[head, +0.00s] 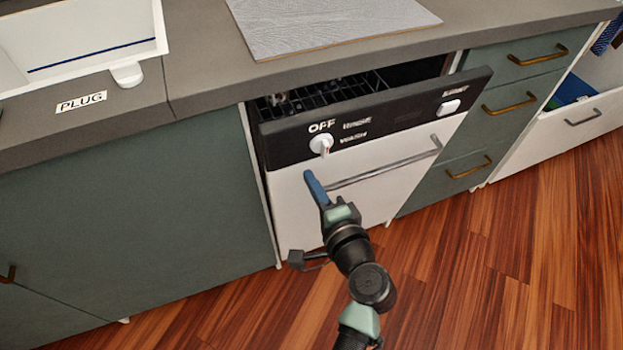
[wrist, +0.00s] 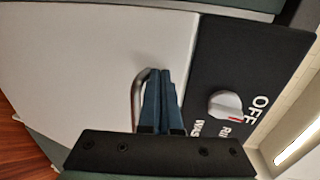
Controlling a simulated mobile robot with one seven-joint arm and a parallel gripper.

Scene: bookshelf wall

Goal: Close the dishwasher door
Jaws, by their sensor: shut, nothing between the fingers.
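The dishwasher door (head: 295,205) is white with a black control panel (head: 400,112) along its top. It is slightly open, tilted out from the counter, and the dark rack shows in the gap above it. A grey bar handle (head: 385,168) runs across the door below the panel. My gripper (head: 309,176) is shut, with its blue fingers in front of the door near the left end of the handle. In the wrist view the closed fingers (wrist: 163,88) overlap the handle's end (wrist: 138,95); I cannot tell whether they touch the door.
A white dial (head: 320,144) marked OFF sits just above the fingers. Green drawers (head: 510,100) with brass handles stand to the right, a green cabinet (head: 130,210) to the left. A grey board (head: 330,22) lies on the counter. The wooden floor (head: 500,260) in front is clear.

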